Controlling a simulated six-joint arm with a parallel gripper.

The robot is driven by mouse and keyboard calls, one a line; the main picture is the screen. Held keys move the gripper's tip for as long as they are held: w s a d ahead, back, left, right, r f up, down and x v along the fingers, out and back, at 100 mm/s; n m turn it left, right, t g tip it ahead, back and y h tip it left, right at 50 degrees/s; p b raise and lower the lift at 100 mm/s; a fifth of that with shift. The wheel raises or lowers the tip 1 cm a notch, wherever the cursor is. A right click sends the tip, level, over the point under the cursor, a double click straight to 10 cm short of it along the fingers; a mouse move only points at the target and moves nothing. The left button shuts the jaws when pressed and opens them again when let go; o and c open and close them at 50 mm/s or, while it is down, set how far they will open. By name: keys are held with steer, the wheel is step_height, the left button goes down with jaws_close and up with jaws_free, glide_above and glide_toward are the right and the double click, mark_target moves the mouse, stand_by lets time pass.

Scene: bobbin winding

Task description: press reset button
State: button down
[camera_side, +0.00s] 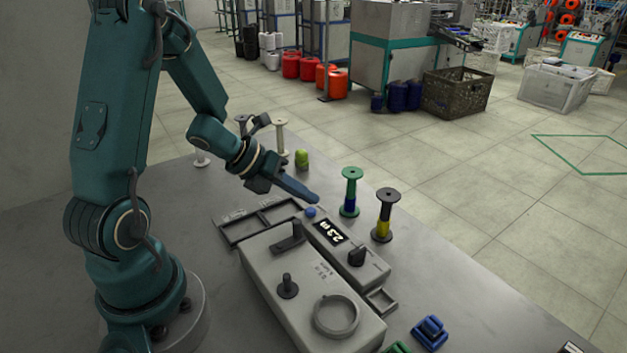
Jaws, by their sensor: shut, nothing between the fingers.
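The grey winding machine (306,293) stands on the table. A control box (365,271) along its far side carries a display (328,232) reading about 2.3 m, a black knob (357,257) and a small blue button (310,212). I take this blue button to be the reset button; its label is not readable. My gripper (314,198) is shut and empty, pointing down to the right. In the picture its tip lies just above the blue button. I cannot tell whether they touch.
A green-topped bobbin (351,190) and a black-topped bobbin with yellow thread (384,216) stand right of the control box. A small green object (302,158) stands behind. An empty divided tray (243,229) lies left of the button. Blue pieces (430,332) lie at the front.

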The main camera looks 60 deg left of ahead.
steer(key=shift+f, duration=0.1)
steer(key=shift+f, duration=0.3)
steer(key=shift+f, duration=0.5)
stand_by(0.5)
steer(key=shift+r, duration=0.95)
steer(key=shift+r, duration=2.5)
